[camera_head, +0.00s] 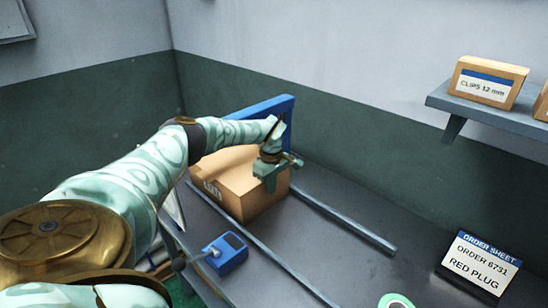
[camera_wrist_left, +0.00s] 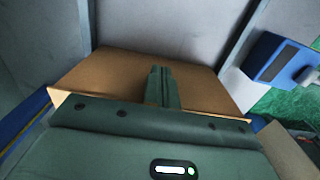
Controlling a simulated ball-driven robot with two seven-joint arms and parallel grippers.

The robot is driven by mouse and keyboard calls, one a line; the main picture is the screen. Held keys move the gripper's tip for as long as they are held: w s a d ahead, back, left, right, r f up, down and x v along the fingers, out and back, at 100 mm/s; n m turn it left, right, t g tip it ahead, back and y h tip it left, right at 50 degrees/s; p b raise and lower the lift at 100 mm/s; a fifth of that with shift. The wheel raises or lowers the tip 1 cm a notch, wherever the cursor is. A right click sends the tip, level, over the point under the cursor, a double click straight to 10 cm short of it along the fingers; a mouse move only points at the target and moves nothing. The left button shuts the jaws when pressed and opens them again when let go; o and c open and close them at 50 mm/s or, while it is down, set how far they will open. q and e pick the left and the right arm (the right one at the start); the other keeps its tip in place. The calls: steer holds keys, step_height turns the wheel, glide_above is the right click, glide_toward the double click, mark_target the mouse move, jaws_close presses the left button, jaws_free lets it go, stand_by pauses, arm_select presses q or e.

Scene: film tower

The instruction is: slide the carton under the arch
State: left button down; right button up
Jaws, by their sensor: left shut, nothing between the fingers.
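The brown carton (camera_head: 237,207) sits on the grey table between two metal rails, with printed lettering on its front left face. The blue arch (camera_head: 262,106) stands behind it; its left post is hidden by my arm. I cannot tell whether the carton's far end is under the arch. My left gripper (camera_head: 270,184) points down at the carton's near right side, fingers shut and empty. In the left wrist view its closed fingers (camera_wrist_left: 160,86) lie over the carton (camera_wrist_left: 105,75); contact is unclear. My right gripper is not in view.
The left rail (camera_head: 262,248) and right rail (camera_head: 345,220) run toward the front. A blue box (camera_head: 226,253) is left of the rails. An order sheet sign (camera_head: 478,264) and green ring (camera_head: 396,301) are at right. A shelf (camera_head: 490,112) holds boxes above.

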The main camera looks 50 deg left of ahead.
arm_select(q)
steer(key=d+r+p, duration=0.4)
steer(key=r+p, duration=0.1)
steer(key=r, duration=0.5)
steer(key=shift+w+a, duration=0.1)
